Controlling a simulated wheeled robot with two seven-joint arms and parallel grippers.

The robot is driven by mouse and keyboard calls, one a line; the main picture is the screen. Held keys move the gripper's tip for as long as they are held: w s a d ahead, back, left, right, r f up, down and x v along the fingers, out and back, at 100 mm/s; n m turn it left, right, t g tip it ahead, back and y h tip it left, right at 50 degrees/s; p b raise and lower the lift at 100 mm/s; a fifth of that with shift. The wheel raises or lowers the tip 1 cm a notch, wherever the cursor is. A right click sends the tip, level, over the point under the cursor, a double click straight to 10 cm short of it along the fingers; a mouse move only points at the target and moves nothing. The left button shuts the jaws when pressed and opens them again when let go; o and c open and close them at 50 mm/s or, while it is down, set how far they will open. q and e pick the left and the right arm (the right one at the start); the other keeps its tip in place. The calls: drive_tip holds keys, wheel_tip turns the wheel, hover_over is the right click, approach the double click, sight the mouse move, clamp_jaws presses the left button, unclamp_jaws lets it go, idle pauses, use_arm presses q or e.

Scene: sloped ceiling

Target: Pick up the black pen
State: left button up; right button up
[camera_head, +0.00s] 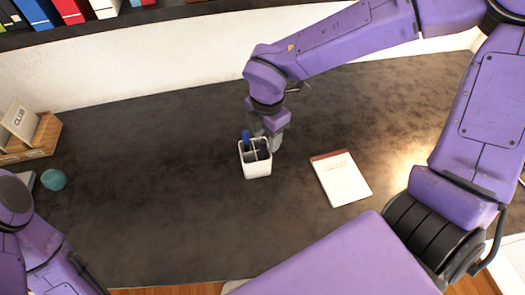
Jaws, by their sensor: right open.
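A white divided pen cup (256,168) stands upright on the dark table. A blue pen or marker (246,138) rises from its back left compartment. Dark shapes show inside the cup, but I cannot tell whether one is the black pen. My right gripper (267,139) points down at the cup's back right rim. It is open, with a grey finger beside the cup's right side. The gripper partly hides the cup's back right part, and I cannot tell if it touches the cup. Only links of my left arm show at the lower left; its gripper is not in view.
A notepad (342,179) lies right of the cup on the dark table (170,200). A teal round object (54,180) and a wooden box with cards (30,136) are at the left. A bookshelf (180,12) runs along the top. The table left of the cup is clear.

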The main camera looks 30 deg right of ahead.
sight(264, 141)
drive_tip(key=f, duration=0.2)
drive_tip(key=w+f+p, duration=0.1)
drive_tip(key=f, duration=0.2)
drive_tip(key=shift+w+a+f, duration=0.1)
drive_tip(key=shift+w+f, duration=0.2)
drive_tip(key=shift+f, duration=0.25)
drive_tip(key=shift+s, duration=0.2)
drive_tip(key=shift+w, duration=0.1)
clamp_jaws()
wheel_tip(264, 141, up, 10)
drive_tip(key=shift+r+b, duration=0.1)
drive_tip(key=shift+b, duration=0.35)
